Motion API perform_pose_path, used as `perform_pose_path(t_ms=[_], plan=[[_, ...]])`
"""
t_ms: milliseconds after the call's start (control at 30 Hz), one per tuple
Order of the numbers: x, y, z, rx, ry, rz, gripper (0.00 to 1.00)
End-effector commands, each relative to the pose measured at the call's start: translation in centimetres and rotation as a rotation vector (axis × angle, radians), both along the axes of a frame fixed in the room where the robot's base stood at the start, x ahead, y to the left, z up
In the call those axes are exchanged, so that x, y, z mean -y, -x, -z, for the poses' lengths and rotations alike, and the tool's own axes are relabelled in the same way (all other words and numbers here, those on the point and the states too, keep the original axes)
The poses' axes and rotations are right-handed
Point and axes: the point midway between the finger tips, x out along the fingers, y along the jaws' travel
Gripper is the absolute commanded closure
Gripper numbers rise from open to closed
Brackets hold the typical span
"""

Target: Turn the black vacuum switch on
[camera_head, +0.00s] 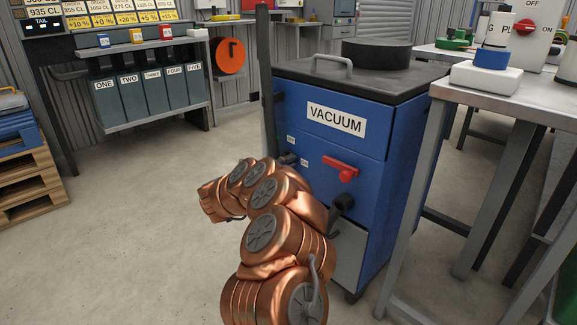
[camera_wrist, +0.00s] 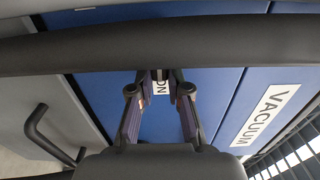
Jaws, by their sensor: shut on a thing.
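The blue vacuum cabinet (camera_head: 375,165) stands right of centre in the head view, with a VACUUM label (camera_head: 336,119) on its front. My copper arm reaches toward the cabinet's left front and hides part of it. In the wrist view my gripper (camera_wrist: 160,84) is at the blue front, its fingers closed in on a small dark part, the black switch, which they mostly hide. An ON label (camera_wrist: 160,89) shows between the fingers. The switch's exact angle cannot be told.
A metal table (camera_head: 500,94) stands close on the right. The floor (camera_head: 120,225) at left is clear.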

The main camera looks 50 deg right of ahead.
Motion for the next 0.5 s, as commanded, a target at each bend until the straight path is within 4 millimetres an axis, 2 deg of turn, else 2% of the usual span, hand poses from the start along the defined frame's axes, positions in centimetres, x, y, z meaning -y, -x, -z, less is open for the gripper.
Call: perform_pose_path(t_ms=[433, 467, 500], plan=[[0.05, 0.15, 0.14, 0.009, -0.003, 0.005, 1.0], [0.06, 0.15, 0.15, 0.009, -0.003, 0.005, 0.81], [0.06, 0.16, 0.15, 0.008, -0.003, 0.005, 0.77]])
